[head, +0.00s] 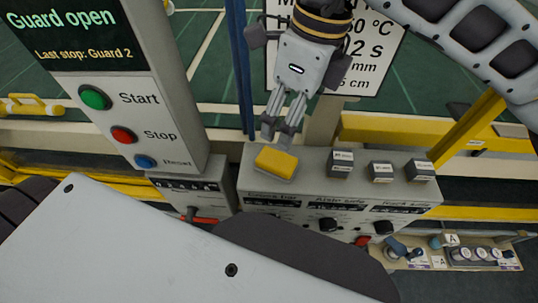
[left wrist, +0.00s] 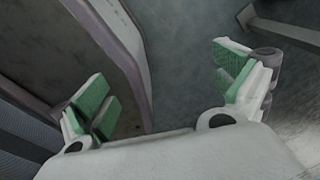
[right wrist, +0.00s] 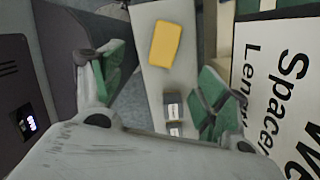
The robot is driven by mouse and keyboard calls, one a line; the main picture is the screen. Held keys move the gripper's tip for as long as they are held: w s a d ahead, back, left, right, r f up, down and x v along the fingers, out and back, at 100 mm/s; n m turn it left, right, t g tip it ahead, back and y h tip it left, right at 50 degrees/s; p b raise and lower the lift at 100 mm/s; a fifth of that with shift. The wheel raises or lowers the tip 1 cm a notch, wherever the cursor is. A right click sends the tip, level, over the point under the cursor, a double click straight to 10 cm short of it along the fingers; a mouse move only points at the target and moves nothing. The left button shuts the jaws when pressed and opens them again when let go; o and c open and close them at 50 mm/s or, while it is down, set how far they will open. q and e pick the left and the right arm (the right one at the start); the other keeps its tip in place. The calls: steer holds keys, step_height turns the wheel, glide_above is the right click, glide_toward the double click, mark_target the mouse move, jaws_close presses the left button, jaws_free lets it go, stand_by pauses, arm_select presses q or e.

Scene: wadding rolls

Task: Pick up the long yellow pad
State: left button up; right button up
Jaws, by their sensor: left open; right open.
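The yellow pad (head: 276,162) lies on top of a grey control box (head: 310,172), near its left end. My right gripper (head: 277,131) is just above and behind the pad in the head view, fingers pointing down towards it, open and empty. In the right wrist view the pad (right wrist: 165,43) shows beyond the open fingers, between them and apart from both. My left gripper (left wrist: 160,78) is open and empty in the left wrist view. The head view does not show its fingers, only a white part of my arm at the lower left.
Small grey blocks (head: 342,163) stand right of the pad on the same box. A panel with Start and Stop buttons (head: 130,110) rises at left. A white sign (head: 365,60) stands behind my right gripper. Yellow rails (head: 430,130) run behind. A tray of parts (head: 470,255) is lower right.

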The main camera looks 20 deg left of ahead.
steer(key=a, duration=0.1)
glide_above(275, 158)
steer(key=shift+n+t, duration=0.3)
steer(key=f, duration=0.8)
steer(key=shift+d+f, duration=0.2)
steer(key=shift+d, duration=0.15)
steer(key=shift+f, duration=0.3)
arm_select(q)
steer(key=w, duration=0.2)
steer(key=shift+w+a+r+n, duration=0.25)
steer(key=shift+w+a+n, duration=0.05)
steer(key=shift+w, duration=0.05)
steer(key=shift+s+d, duration=0.1)
steer(key=shift+s, duration=0.05)
